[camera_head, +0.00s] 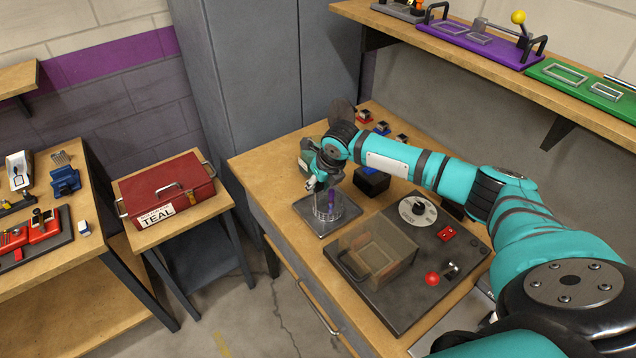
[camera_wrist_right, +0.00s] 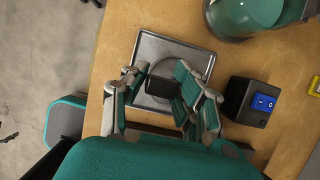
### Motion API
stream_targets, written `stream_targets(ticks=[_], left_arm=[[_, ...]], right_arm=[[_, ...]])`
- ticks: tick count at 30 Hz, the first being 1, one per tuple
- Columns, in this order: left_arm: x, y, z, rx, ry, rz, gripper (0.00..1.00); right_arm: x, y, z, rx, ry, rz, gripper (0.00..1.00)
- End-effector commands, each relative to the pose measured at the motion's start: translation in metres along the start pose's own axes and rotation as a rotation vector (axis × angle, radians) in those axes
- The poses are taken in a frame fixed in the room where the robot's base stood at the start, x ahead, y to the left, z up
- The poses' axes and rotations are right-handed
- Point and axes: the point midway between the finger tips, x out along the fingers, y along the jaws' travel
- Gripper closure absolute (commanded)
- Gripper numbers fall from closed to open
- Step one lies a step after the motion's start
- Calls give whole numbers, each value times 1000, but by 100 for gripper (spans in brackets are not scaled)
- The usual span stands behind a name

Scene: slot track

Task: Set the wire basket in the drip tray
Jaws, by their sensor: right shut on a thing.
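The wire basket (camera_head: 326,212) is a small round cage of thin metal wires with something purple in it. It is over the grey square drip tray (camera_head: 307,213) on the wooden bench; I cannot tell if its base touches the tray. My right gripper (camera_head: 319,187) is above the tray, shut on the basket's top. In the right wrist view, the fingers (camera_wrist_right: 168,90) close on a black piece above the drip tray (camera_wrist_right: 163,43), and hide most of the basket. My left gripper is not in view.
A dark board with a clear bin (camera_head: 378,252), a dial (camera_head: 417,210) and a red knob (camera_head: 432,279) lies right of the tray. A black box with a blue switch (camera_wrist_right: 264,102) stands close by. A red toolbox (camera_head: 168,186) sits on a separate table at left.

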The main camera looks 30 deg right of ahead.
Motion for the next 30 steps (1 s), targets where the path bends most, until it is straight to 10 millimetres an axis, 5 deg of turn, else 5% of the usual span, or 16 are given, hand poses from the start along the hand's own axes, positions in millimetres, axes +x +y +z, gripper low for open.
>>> stream_targets(ticks=[11,12,17,30], left_arm=[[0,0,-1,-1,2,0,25],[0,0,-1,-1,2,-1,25],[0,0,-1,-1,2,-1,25],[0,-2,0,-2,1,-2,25]], right_arm=[[1,0,0,0,-2,1,100],[1,0,0,0,-2,1,68],[1,0,0,0,-1,1,47],[-13,0,0,-1,-2,1,46]])
